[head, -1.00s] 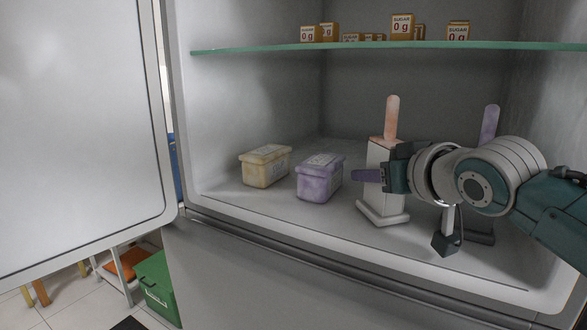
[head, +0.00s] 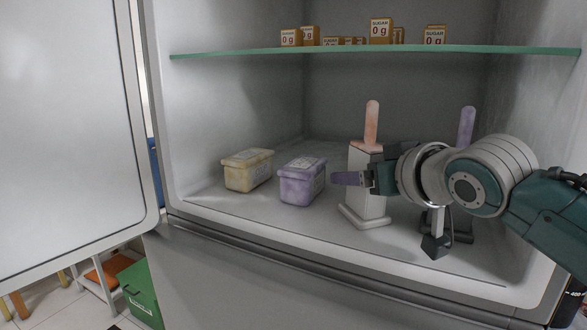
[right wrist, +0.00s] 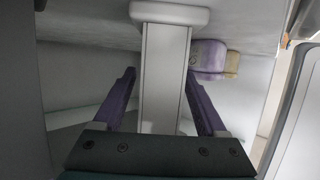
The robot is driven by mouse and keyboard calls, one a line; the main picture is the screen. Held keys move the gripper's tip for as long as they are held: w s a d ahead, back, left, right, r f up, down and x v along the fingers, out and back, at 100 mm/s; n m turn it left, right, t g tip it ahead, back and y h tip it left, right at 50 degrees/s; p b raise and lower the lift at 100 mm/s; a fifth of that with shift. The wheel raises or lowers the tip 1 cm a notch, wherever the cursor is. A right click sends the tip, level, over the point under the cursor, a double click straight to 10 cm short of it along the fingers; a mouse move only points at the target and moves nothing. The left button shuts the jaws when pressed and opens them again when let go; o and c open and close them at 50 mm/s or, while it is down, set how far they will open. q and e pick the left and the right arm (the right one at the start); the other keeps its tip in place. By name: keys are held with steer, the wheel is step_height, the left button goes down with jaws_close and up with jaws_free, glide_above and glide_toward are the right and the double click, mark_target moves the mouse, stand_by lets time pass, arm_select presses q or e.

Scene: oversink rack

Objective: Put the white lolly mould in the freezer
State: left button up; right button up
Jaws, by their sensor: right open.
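The white lolly mould (head: 364,195) stands upright on the freezer floor, with a peach lolly (head: 371,121) sticking out of its top. The gripper is open, with a gap visible at least on the left side. My left gripper is not in view.
A cream tub (head: 248,171) and a purple tub (head: 301,182) stand left of the mould. A dark mould with a purple lolly (head: 466,127) is partly hidden behind my right arm. A glass shelf (head: 380,50) with sugar boxes is above. The freezer door (head: 65,130) is open at left.

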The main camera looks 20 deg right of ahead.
steer(key=v, duration=1)
steer(key=shift+s, duration=0.25)
steer(key=shift+r, duration=0.1)
